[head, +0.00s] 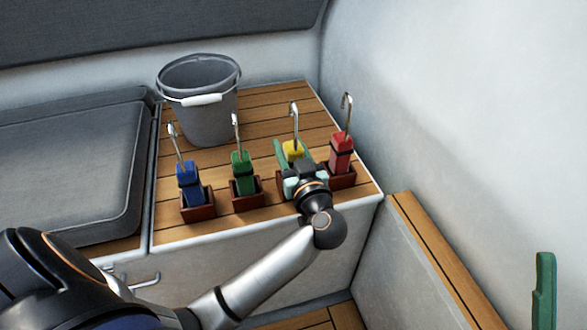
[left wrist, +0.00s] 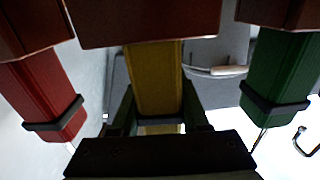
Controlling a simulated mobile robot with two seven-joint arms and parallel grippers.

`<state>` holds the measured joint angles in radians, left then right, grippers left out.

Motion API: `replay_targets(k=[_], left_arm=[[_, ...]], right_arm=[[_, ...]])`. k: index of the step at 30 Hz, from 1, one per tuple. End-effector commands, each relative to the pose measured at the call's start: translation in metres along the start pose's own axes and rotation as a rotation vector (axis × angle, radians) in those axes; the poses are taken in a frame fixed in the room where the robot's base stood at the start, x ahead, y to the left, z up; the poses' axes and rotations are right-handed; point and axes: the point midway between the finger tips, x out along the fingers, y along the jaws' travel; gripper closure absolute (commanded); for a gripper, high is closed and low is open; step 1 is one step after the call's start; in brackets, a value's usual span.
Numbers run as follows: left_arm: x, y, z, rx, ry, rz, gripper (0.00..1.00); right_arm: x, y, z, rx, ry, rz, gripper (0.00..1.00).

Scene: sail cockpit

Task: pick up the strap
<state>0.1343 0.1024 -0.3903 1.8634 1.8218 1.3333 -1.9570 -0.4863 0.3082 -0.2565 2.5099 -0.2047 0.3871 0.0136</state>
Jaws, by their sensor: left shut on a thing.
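Several folded straps with metal hooks stand upright in small brown holders on the slatted wooden top: a blue strap (head: 188,184), a green strap (head: 241,172), a yellow strap (head: 293,149) and a red strap (head: 341,153). My left gripper (head: 294,158) is shut on the yellow strap, and hides its lower part and most of its holder in the head view. In the left wrist view the yellow strap (left wrist: 154,80) runs between the two dark fingers, with its brown holder (left wrist: 150,22) close by. A green finger of my right gripper (head: 544,288) shows at the lower right; its opening is not visible.
The red strap (left wrist: 60,95) and green strap (left wrist: 280,75) stand close on either side in the left wrist view. A grey bucket (head: 205,120) stands behind. A dark cushion (head: 70,165) lies left; a pale wall (head: 450,110) rises right.

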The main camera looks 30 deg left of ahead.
Motion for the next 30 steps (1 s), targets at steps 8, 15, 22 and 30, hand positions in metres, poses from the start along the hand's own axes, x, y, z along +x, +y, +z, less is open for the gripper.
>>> replay_targets(k=[8,15,22,30], left_arm=[[0.0,0.0,0.0,0.0,-0.001,0.0,1.0],[0.0,0.0,0.001,0.0,-0.001,0.0,1.0],[0.0,0.0,-0.001,-0.002,0.001,0.0,1.0],[0.0,0.0,-0.033,-0.005,0.001,0.0,1.0]], right_arm=[[0.0,0.0,0.0,0.0,0.0,0.0,0.5],[0.0,0.0,0.0,0.0,0.0,0.0,0.5],[0.0,0.0,0.0,0.0,0.0,0.001,0.5],[0.015,0.009,-0.016,0.011,0.006,0.007,0.5]])
